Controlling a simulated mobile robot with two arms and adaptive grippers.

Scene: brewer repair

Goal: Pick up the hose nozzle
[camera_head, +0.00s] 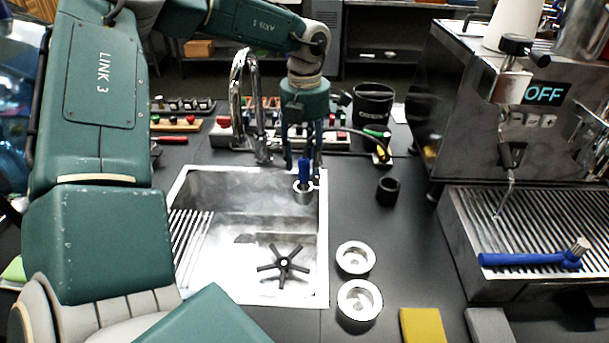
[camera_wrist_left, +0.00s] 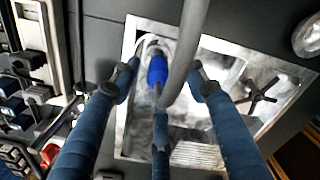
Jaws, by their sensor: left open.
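The hose nozzle (camera_head: 304,170) has a blue body and points down at the right rim of the sink (camera_head: 323,260), above a small silver cup-like piece (camera_head: 303,197). My left gripper (camera_head: 303,158) is open and points down, with its fingers around the nozzle's blue part. In the left wrist view the blue nozzle (camera_wrist_left: 157,70) lies between the spread fingers of my left gripper (camera_wrist_left: 163,83). I cannot tell whether any finger touches it. My right gripper is not in view.
A curved chrome faucet (camera_head: 240,100) stands left of the gripper. Two metal rings (camera_head: 355,258) and a black cup (camera_head: 388,190) stand to the right. The espresso machine (camera_head: 450,80) fills the right side.

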